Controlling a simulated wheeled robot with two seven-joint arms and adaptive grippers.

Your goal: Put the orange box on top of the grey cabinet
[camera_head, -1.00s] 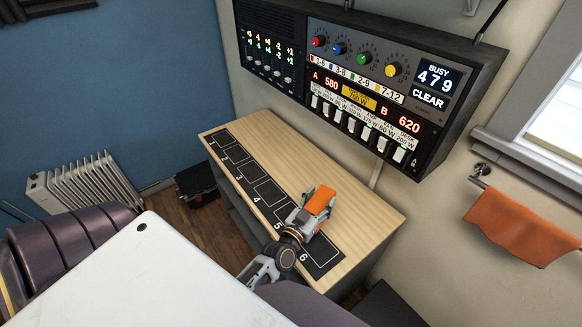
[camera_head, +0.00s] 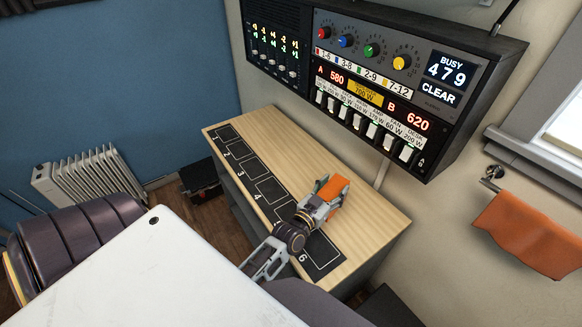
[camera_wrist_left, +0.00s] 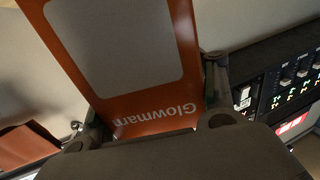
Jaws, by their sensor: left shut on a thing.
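The orange box (camera_head: 336,186) is in my left gripper (camera_head: 322,194) in the head view, over the wooden top of the grey cabinet (camera_head: 372,218). The gripper is shut on it and partly hides it. I cannot tell whether the box touches the top. In the left wrist view the box (camera_wrist_left: 150,105) fills the upper middle, with a pale panel and the word "Glowmarn" upside down; the left gripper's fingers (camera_wrist_left: 160,105) are at its two sides. My right gripper is not in view.
Numbered dark squares (camera_head: 268,188) run along the cabinet top's front side; my arm hides some. A control panel (camera_head: 375,85) hangs on the wall above. An orange cloth (camera_head: 530,230) hangs at right. The back right of the top is bare. A radiator (camera_head: 90,178) stands at left.

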